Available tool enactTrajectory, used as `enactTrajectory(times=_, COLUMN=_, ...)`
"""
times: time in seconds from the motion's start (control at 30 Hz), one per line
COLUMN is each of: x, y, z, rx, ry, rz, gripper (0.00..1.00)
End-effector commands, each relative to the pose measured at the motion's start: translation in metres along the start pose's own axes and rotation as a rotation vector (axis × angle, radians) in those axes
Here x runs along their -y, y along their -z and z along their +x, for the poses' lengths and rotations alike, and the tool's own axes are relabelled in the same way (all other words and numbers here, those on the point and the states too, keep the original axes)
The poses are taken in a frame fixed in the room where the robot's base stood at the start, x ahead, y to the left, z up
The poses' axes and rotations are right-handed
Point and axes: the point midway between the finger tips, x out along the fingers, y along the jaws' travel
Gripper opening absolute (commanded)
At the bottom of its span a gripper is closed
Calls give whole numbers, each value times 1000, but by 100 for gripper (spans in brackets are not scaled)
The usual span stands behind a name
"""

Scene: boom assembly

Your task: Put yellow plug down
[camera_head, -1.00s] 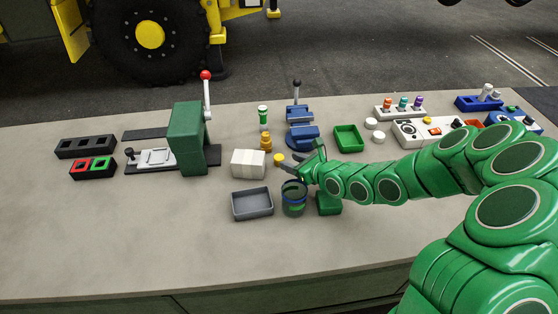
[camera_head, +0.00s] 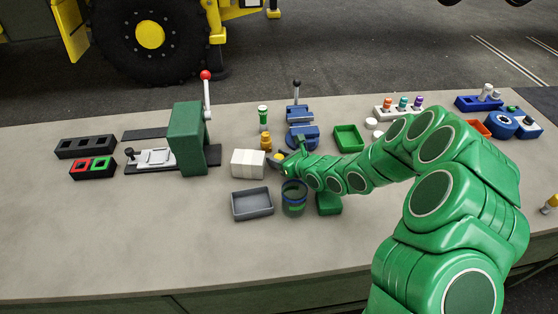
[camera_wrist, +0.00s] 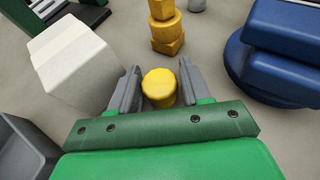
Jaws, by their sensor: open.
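The yellow plug (camera_wrist: 159,86) stands between the two fingers of my gripper (camera_wrist: 160,88) in the wrist view, its round top facing the camera. The fingers are open, with a narrow gap on each side of the plug. The plug appears to stand on the bench, just right of the white block (camera_head: 248,164), which also shows in the wrist view (camera_wrist: 73,62).
A stacked yellow part (camera_wrist: 166,27) stands just beyond the plug. The blue vise (camera_wrist: 275,50) is close on the right. A grey tray (camera_head: 252,216) and a dark round cup (camera_head: 293,207) are nearer. The bench front left is clear.

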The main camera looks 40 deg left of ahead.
Motion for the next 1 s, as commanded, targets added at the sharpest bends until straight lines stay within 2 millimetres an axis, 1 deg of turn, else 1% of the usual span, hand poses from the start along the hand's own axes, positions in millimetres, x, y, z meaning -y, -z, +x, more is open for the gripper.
enactTrajectory(times=0.23, x=0, y=0, z=1, rx=0, ry=0, rz=0, gripper=47)
enactTrajectory(times=0.27, x=0, y=0, z=1, rx=0, ry=0, rz=0, gripper=44)
enactTrajectory(times=0.4, x=0, y=0, z=1, rx=-1, ry=0, rz=0, gripper=23)
enactTrajectory(times=0.47, x=0, y=0, z=1, rx=-1, ry=0, rz=0, gripper=14)
enactTrajectory(times=0.5, x=0, y=0, z=1, rx=-1, ry=0, rz=0, gripper=9)
enactTrajectory(times=0.53, x=0, y=0, z=1, rx=-1, ry=0, rz=0, gripper=9)
enactTrajectory(times=0.57, x=0, y=0, z=1, rx=-1, ry=0, rz=0, gripper=5)
enactTrajectory(times=0.83, x=0, y=-2, z=0, rx=-1, ry=0, rz=0, gripper=5)
enactTrajectory(times=1.0, x=-1, y=-12, z=-4, rx=-2, ry=0, rz=1, gripper=5)
